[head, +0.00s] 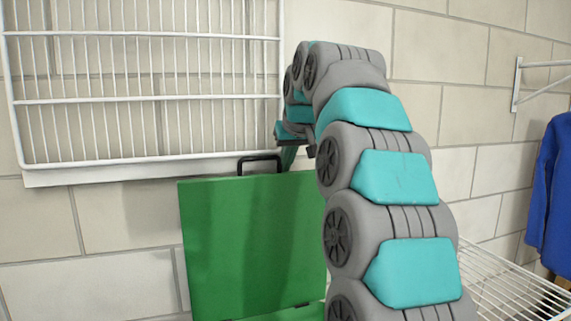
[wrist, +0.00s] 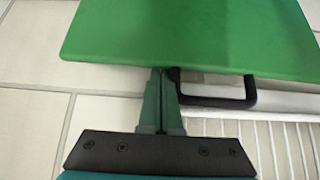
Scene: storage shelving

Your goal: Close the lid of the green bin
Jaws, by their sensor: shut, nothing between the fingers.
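The green bin's lid (head: 245,240) stands open, nearly upright, with a black handle (head: 258,158) on its top edge. The lower part of the bin (head: 290,313) is mostly cut off by the frame. My gripper (head: 288,160) is at the lid's top edge, just right of the handle. In the wrist view the lid (wrist: 190,35) fills the top, and the handle (wrist: 250,90) is right of my gripper (wrist: 162,78). The fingers are together and empty, their tips at the lid's edge. Whether they touch it, I cannot tell.
A white wire rack (head: 150,100) hangs on the block wall behind and above the lid. A white wire shelf (head: 510,285) is at the lower right, near a blue garment (head: 552,195). My arm hides the lid's right side.

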